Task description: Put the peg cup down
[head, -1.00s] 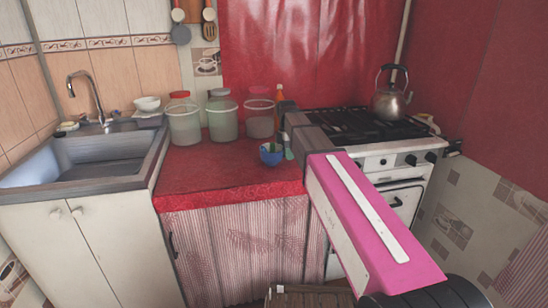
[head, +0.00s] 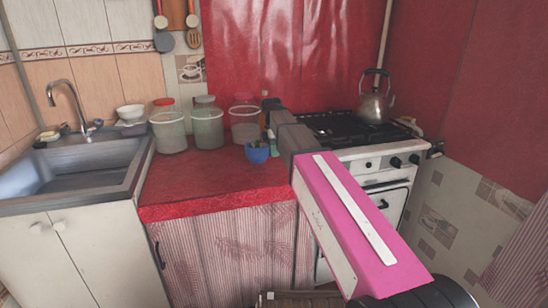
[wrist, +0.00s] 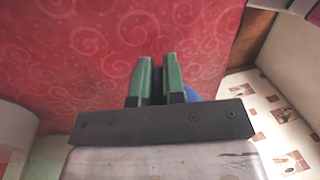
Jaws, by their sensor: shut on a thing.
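The peg cup is a small blue cup (head: 257,153) near the right end of the red counter top (head: 205,185), with a bit of green at its rim. My gripper (head: 270,138) is at the cup's right side, shut on it. In the wrist view my gripper's two green fingers (wrist: 159,65) point over the red swirl-patterned cloth. Only a sliver of the blue cup (wrist: 193,95) shows there, behind the right finger. The cup looks upright. I cannot tell whether its base touches the counter.
Three lidded jars (head: 207,127) stand along the back of the counter. A sink (head: 70,170) is to the left, with a white bowl (head: 130,113) behind it. The stove (head: 365,160) with a kettle (head: 375,100) is to the right. The counter's front left is clear.

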